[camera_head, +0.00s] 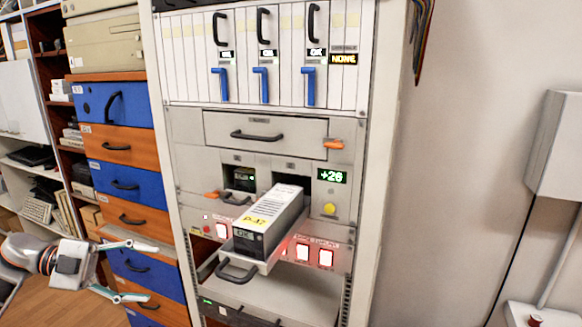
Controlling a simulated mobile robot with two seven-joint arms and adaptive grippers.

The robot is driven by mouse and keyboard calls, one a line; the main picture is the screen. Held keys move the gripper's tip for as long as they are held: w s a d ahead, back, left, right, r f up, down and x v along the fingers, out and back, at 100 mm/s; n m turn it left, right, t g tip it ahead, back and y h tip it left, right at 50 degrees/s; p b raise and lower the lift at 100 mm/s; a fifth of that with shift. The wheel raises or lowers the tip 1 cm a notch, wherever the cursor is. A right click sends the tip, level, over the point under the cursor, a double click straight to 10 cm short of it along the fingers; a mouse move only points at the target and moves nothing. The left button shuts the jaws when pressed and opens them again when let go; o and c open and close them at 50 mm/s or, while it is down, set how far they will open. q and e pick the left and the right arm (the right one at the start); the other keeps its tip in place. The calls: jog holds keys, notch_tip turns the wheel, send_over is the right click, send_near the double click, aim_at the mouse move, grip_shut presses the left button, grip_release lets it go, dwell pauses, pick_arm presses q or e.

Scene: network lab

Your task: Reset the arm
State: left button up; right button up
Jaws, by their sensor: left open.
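My left gripper (135,271) is at the lower left of the head view, with its two fingers spread apart and nothing between them. It points right, in front of the blue and orange drawers. A grey module with a yellow label (266,222) sticks out of its bay in the rack, its handle (237,271) facing forward. The gripper is to the left of this handle and apart from it. My right gripper is not in view.
The rack (190,150) holds several upright cards with blue levers (261,86) above, a closed drawer (264,133), a "+26" display (331,176) and lit red-white buttons (302,252). Blue and orange drawers (125,178) stand left. A grey wall box (557,145) hangs right.

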pick_arm(q)
jog(key=w+a+r+n+t+y, duration=0.4)
jog(key=w+a+r+n+t, duration=0.3)
jog(key=w+a+r+t, duration=0.8)
jog(key=w+a+f+n+y, duration=0.3)
jog(key=a+n+y, duration=0.4)
jog(key=a+y, duration=0.1)
jog(key=w+a+f+n+y, duration=0.2)
jog(key=a+f+n+y, duration=0.2)
jog(key=a+n+y, duration=0.35)
jog(key=s+d+f+m+g+h, duration=0.1)
jog(key=s+d+f+h, duration=0.1)
jog(key=s+d+f, duration=0.55)
jog(key=s+d+f+g+h, duration=0.1)
jog(key=s+d+f, duration=0.1)
jog(key=d+f, duration=0.9)
jog(key=s+d+f+m+g+h, duration=0.15)
jog(key=s+d+f, duration=0.35)
jog(key=f, duration=0.9)
jog(key=s+d+f+n+g+h, duration=0.1)
jog(key=s+d+f, duration=0.3)
jog(key=s, duration=0.5)
jog(key=s+d+f+n+g+h, duration=0.1)
jog(key=s+d+f, duration=0.3)
jog(key=s+d, duration=0.4)
jog(key=s+d+f+n+g, duration=0.1)
jog(key=s+d+f, duration=0.3)
jog(key=s+d, duration=0.3)
jog(key=s, duration=0.4)
jog(key=shift+h, duration=0.4)
